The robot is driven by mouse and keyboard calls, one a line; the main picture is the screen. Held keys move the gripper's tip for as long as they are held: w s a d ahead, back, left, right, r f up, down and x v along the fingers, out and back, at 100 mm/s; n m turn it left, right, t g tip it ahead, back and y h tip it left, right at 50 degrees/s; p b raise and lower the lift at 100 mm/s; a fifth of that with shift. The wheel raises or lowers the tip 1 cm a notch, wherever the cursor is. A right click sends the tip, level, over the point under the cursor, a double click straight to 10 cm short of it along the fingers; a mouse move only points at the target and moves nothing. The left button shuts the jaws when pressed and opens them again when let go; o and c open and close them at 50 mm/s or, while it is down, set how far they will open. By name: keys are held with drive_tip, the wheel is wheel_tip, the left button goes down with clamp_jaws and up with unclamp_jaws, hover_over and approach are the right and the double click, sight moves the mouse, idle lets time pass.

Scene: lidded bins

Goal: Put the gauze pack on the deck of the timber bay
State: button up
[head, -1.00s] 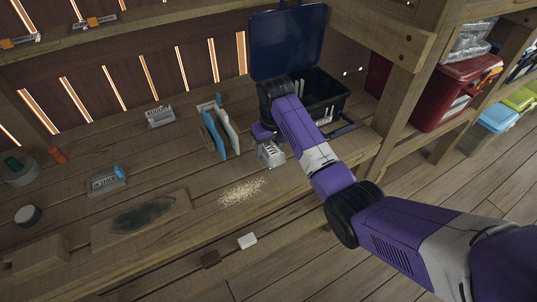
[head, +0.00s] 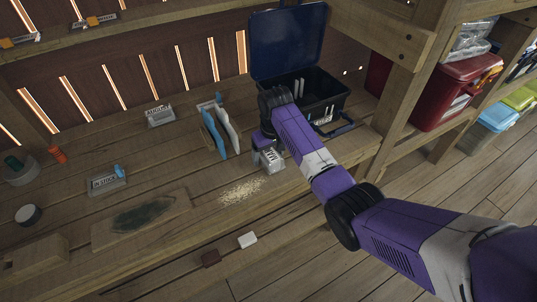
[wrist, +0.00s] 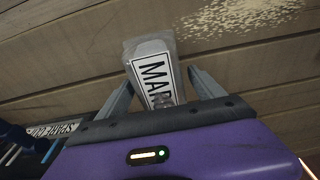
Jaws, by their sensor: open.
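A clear-wrapped white pack (head: 271,158) with a black-lettered label starting "MAR" is at the timber bay deck, in front of the open bin. I take it for the gauze pack, though the lettering does not confirm this. In the wrist view the pack (wrist: 155,75) lies between the two fingers, with a gap at each side. My gripper (wrist: 160,90) is open around it. In the head view my gripper (head: 260,148) is partly hidden by my wrist. The plank deck (head: 165,180) is beneath; I cannot tell whether the pack touches it.
The dark bin (head: 322,100) has its blue lid (head: 288,42) raised. Blue and white upright pieces (head: 222,132) stand left of the gripper. An "AUGUST" block (head: 160,116) and an "IN STOCK" block (head: 106,182) stand further left. Pale crumbs (head: 240,190) lie in front.

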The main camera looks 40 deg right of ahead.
sight(271, 155)
drive_tip(key=shift+r, duration=0.1)
wheel_tip(271, 155, up, 12)
drive_tip(key=s, duration=0.1)
drive_tip(key=shift+s+a, duration=0.25)
drive_tip(key=shift+s, duration=0.1)
idle(0.4)
